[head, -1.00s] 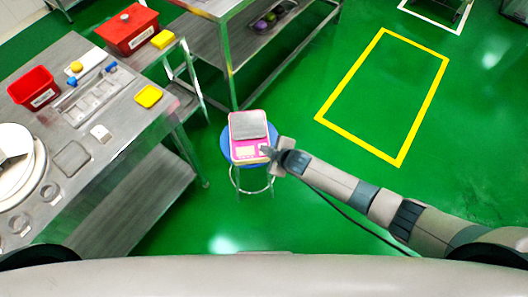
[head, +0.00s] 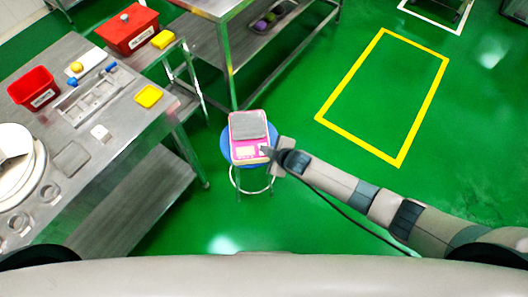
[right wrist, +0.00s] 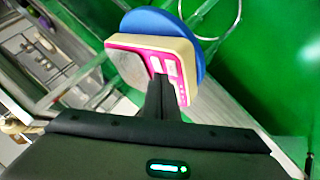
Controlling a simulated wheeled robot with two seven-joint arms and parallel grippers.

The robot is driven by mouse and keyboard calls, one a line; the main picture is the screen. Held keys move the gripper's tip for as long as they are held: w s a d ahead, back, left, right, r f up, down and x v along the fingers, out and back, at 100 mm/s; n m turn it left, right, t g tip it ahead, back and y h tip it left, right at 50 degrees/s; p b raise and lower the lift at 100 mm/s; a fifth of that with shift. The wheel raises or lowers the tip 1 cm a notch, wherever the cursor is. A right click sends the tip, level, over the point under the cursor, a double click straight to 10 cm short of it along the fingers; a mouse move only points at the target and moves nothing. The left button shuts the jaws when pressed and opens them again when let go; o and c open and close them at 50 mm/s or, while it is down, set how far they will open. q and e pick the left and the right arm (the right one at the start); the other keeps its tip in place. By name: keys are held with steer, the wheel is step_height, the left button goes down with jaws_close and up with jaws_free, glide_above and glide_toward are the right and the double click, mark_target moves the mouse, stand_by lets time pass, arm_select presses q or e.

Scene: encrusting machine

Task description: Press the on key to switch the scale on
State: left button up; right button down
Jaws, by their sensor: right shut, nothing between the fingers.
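The scale (head: 249,127) has a pink body and a grey weighing plate, and it stands on a round blue stool (head: 226,146). My right gripper (head: 265,151) is shut and empty, with its tips at the front right part of the scale's panel. In the right wrist view the scale (right wrist: 129,64) is tilted in the picture, and the shut fingers (right wrist: 161,82) reach over the panel beside its pale display and keys. The on key cannot be told apart, and I cannot tell whether the fingertips touch the panel. My left gripper is out of view.
A steel table (head: 118,131) at the left holds a red bin (head: 34,88), a yellow dish (head: 149,96) and small parts. A steel shelf table (head: 214,52) stands behind the stool. Green floor to the right is free, with a yellow marked rectangle (head: 345,75).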

steer(key=shift+f, duration=0.1)
stand_by(0.5)
steer(key=shift+f+b, duration=0.3)
steer(key=shift+f, duration=0.05)
stand_by(0.3)
steer(key=shift+d+f+b, duration=0.15)
steer(key=shift+f+b, duration=0.2)
steer(key=shift+f, duration=0.1)
stand_by(0.4)
steer(key=shift+a+r+p, duration=0.3)
steer(key=shift+r+p, duration=0.25)
steer(key=shift+p, duration=0.1)
steer(key=shift+d+r, duration=0.1)
steer(key=shift+r, duration=0.05)
